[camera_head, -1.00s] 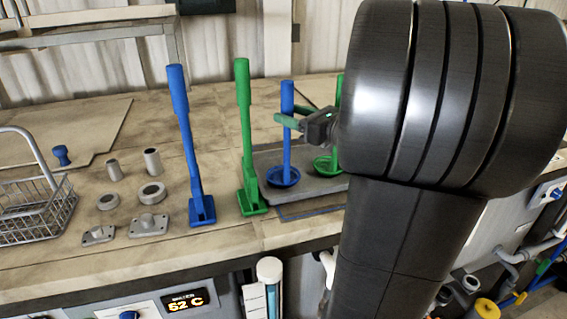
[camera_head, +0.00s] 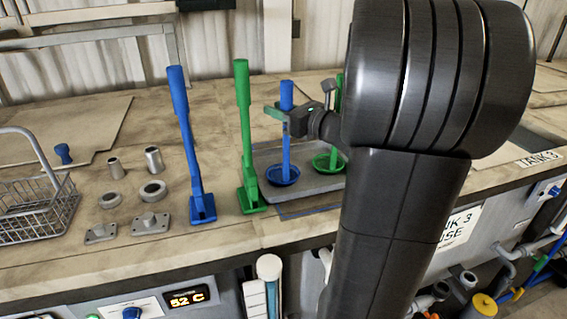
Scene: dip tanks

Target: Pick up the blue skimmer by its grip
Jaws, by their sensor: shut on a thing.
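The blue skimmer (camera_head: 286,155) stands upright, with a round dish at its bottom and a thicker grip (camera_head: 287,93) at its top. Its dish is over the grey tray (camera_head: 318,190); I cannot tell whether it touches. My gripper (camera_head: 282,113) comes in from the right and is shut on the skimmer at the lower part of the grip. The fingers hide a short piece of the handle. A green skimmer (camera_head: 327,161) stands just to the right, partly hidden by my arm.
A tall blue tool (camera_head: 190,140) and a tall green tool (camera_head: 245,130) stand left of the tray. Farther left are several grey metal parts (camera_head: 150,222), a small blue piece (camera_head: 64,154) and a wire basket (camera_head: 38,208). The bench is bare between these.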

